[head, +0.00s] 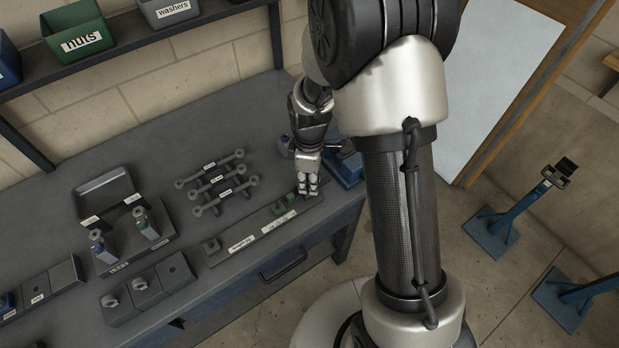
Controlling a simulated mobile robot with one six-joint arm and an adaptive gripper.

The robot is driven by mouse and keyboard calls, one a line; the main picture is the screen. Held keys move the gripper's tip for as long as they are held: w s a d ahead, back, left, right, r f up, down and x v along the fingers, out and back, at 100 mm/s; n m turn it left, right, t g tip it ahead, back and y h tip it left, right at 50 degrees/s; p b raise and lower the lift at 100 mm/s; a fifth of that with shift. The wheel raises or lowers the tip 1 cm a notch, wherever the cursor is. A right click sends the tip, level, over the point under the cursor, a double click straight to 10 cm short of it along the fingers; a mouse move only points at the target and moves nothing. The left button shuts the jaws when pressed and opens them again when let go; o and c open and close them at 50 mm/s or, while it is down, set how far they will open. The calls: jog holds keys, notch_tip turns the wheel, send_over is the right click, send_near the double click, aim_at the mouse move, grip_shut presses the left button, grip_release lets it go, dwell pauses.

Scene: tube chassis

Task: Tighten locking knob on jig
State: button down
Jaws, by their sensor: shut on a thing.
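The jig (264,232) is a long flat dark plate with white labels near the front right edge of the bench. A small block stands at its left end, and green parts (285,204) sit toward its right end. My gripper (307,190) points down over the right end of the jig, beside the green parts. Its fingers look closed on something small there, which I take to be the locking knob. The fingers hide the knob, so its shape and turn do not show.
Several rod-shaped parts (216,182) lie behind the jig. A blue vise-like block (347,168) stands close to the right of my gripper. Left are a holder with bottles (126,236) and dark blocks (147,289). Bins (77,40) sit on a shelf above. Blue stands (500,230) are on the floor.

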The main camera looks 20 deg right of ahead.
jog(key=m, duration=0.4)
jog(key=shift+m+p, duration=0.3)
jog(key=shift+p, duration=0.1)
jog(key=m, duration=0.3)
jog(key=shift+s+a+m, duration=0.1)
jog(key=shift+m, duration=0.2)
jog(key=m+p, duration=0.1)
jog(key=m, duration=0.2)
jog(key=shift+a+m, duration=0.1)
jog(key=shift+m, duration=0.2)
jog(key=shift+a+m, duration=0.1)
jog(key=shift+m, duration=1.7)
jog(key=c, duration=1.4)
grip_release()
jog(key=shift+o, duration=0.2)
jog(key=shift+r, duration=0.1)
